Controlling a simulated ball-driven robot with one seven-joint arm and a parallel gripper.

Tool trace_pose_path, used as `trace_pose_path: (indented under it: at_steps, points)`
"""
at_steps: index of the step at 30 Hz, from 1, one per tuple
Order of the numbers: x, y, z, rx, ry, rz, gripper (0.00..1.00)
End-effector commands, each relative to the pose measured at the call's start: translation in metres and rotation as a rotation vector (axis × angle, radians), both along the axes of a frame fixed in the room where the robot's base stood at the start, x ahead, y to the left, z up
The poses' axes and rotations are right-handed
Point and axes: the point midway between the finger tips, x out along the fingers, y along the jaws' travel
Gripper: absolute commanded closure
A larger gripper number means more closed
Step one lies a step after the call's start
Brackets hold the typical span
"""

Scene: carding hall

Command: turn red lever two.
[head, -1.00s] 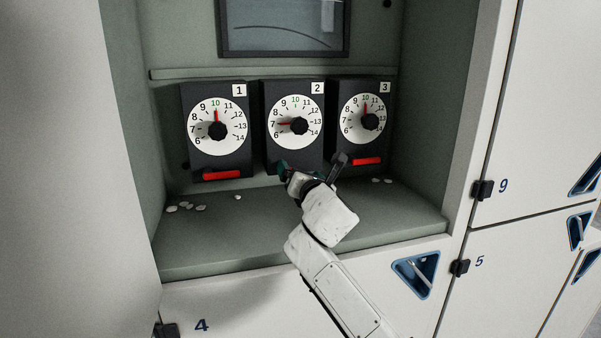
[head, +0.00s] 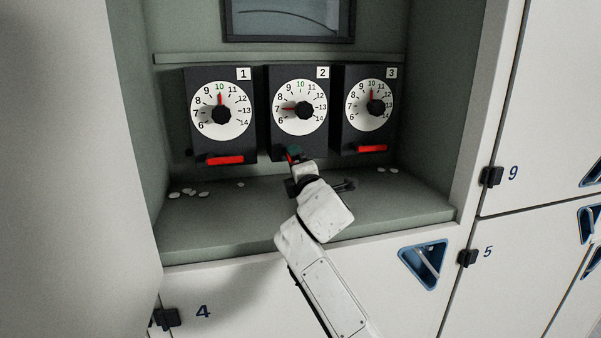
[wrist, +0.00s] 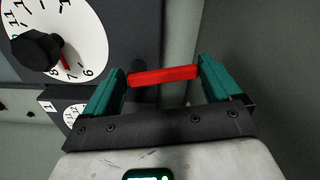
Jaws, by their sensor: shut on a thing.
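Box two (head: 271,141) is the middle of three dark boxes, with a white dial (head: 300,88) whose red pointer is near 7. Its red lever, red lever two (wrist: 165,75), spans between the two green fingers of my gripper (wrist: 163,80) in the wrist view, an end at each finger. My gripper is shut on it. In the wrist view a dial (wrist: 85,30) with a black knob is at the upper left.
Box one (head: 250,142) and its red lever (head: 225,160) stand left; box three (head: 345,142) and its red lever (head: 372,149) stand right. Both their pointers are near 10. Pale scraps (head: 190,193) lie on the green shelf (head: 230,225). Cabinet walls bound both sides.

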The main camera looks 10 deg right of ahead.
Motion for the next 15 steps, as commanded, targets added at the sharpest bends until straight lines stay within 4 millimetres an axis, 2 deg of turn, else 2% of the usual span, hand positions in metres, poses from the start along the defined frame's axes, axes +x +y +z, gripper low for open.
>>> trace_pose_path:
  at_steps: [1, 15]
  points:
    - [0.0002, -0.0018, -0.0100, 0.037, 0.014, -0.006, 0.63]
    - [0.0003, 0.0041, -0.0126, 0.228, 0.018, -0.008, 0.64]
